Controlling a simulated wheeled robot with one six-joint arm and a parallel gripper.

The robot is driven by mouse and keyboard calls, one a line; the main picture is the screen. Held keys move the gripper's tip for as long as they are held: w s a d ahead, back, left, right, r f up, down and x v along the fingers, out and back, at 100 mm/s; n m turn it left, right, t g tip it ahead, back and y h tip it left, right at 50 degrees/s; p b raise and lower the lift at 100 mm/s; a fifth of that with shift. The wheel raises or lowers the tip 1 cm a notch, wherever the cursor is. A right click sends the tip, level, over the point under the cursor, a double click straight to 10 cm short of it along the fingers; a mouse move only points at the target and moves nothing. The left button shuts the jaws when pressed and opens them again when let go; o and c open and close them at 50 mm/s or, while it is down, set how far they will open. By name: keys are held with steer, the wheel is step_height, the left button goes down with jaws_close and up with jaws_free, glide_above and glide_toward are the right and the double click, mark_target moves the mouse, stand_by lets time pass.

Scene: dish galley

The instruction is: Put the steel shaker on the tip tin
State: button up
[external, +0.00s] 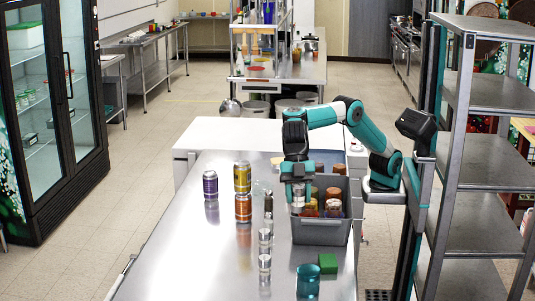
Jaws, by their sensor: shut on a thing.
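My gripper (298,199) points down at the left part of a grey bin (320,233). Its fingers are shut around a small, pale silvery thing, which looks like the steel shaker (298,193); the fingers and their shadow hide much of it. I cannot tell whether its lower end touches anything in the bin. A teal metallic tin (307,284) stands upright at the table's near edge, in front of the bin; it may be the tip tin. It is apart from my gripper, with nothing visible on it.
The bin holds several jars with orange and brown contents (332,207). Small silver-topped shakers (265,240) stand in a row left of it. A green block (328,263) sits beside the teal tin. Purple (210,184) and orange (243,208) cans stand farther left. The table's left front is clear.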

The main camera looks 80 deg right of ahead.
steer(key=s+a+n, duration=0.1)
steer(key=s+a, duration=0.1)
steer(key=s, duration=0.2)
steer(key=b, duration=0.2)
glide_above(309, 269)
step_height(309, 269, down, 14)
steer(key=shift+g, duration=0.4)
steer(key=shift+a+f, duration=0.1)
steer(key=shift+f, duration=2.4)
steer(key=shift+f, duration=0.2)
steer(key=o, duration=1)
steer(key=shift+c, duration=0.2)
steer(key=shift+r, duration=0.15)
